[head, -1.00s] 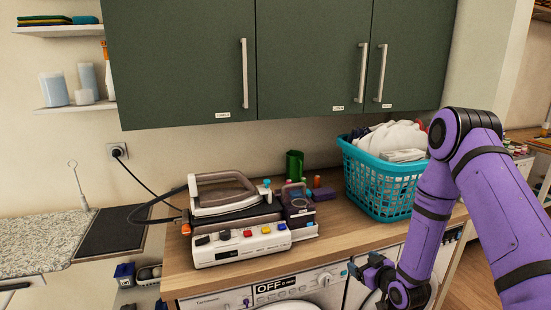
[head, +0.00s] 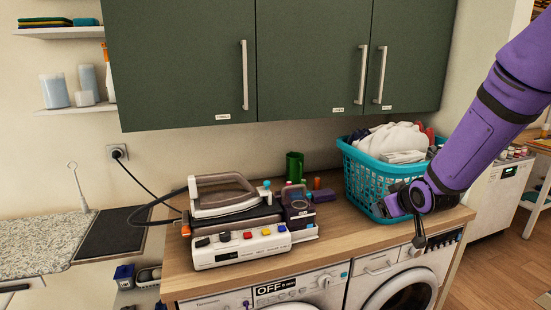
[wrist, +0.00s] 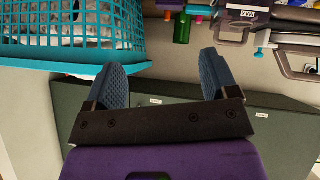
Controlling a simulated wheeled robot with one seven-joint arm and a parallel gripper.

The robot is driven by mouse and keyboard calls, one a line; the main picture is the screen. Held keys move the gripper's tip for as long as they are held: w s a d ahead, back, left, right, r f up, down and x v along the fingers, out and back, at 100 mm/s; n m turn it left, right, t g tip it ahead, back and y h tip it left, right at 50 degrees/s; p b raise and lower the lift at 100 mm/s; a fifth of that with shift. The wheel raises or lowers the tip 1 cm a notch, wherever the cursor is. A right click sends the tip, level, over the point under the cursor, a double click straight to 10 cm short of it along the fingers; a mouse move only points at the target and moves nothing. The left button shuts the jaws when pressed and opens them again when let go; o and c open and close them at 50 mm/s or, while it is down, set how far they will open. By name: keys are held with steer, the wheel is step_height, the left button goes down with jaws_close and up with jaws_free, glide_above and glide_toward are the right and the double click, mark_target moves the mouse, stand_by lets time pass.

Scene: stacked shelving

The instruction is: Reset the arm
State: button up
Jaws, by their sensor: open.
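My purple arm reaches in from the upper right in the head view. My gripper (head: 393,205) is at the front of the turquoise laundry basket, above the counter's right part. In the wrist view my gripper (wrist: 163,78) shows its two blue-grey pads spread wide apart with nothing between them. The basket (wrist: 135,30) appears there at upper left, close to one finger; I cannot tell if they touch. The basket (head: 366,180) is upright and filled with white and other cloth.
Dark green cabinets (head: 300,60) hang above. Washing machines (head: 400,290) stand below.

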steer(key=s+r+m+g+h, duration=0.2)
steer(key=s+r, duration=1.1)
steer(key=s, duration=0.1)
steer(key=s+r+m+g, duration=0.1)
steer(key=s+r, duration=0.1)
steer(key=s, duration=0.8)
steer(key=s+r+m+g+y, duration=0.1)
steer(key=s+r+g, duration=0.1)
steer(key=s, duration=0.8)
steer(key=shift+a+r, duration=0.3)
steer(key=shift+a, duration=0.05)
